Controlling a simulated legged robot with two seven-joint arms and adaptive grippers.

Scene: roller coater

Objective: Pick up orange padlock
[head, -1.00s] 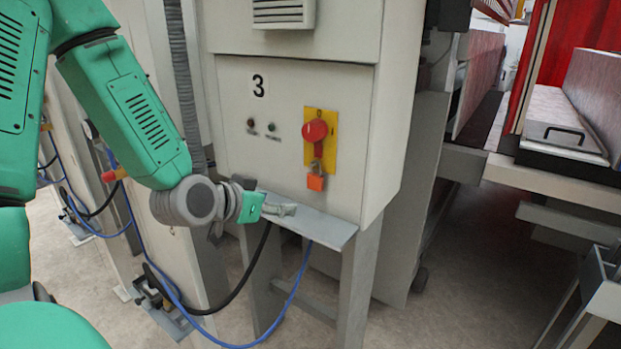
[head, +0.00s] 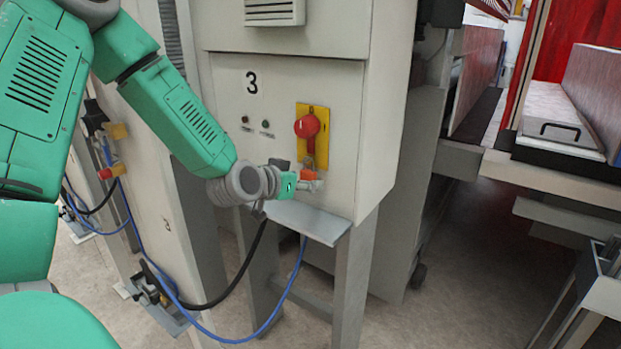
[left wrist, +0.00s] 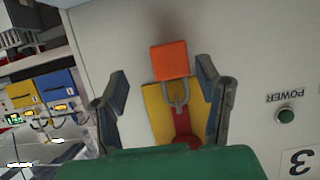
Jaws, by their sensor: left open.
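The orange padlock (head: 307,174) hangs below the red rotary switch (head: 307,126) on its yellow plate (head: 322,117). In the head view my left gripper (head: 312,184) is at the padlock and partly covers it. In the left wrist view the padlock (left wrist: 170,60) appears upside down with its grey shackle toward the red switch. My left gripper (left wrist: 160,88) is open there, one finger on each side of the padlock and shackle, with visible gaps. My right gripper is not in view.
The grey cabinet panel (head: 270,80) marked 3 stands directly behind the padlock. A narrow metal shelf (head: 310,222) juts out below the gripper. Black and blue cables (head: 290,295) hang beneath it.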

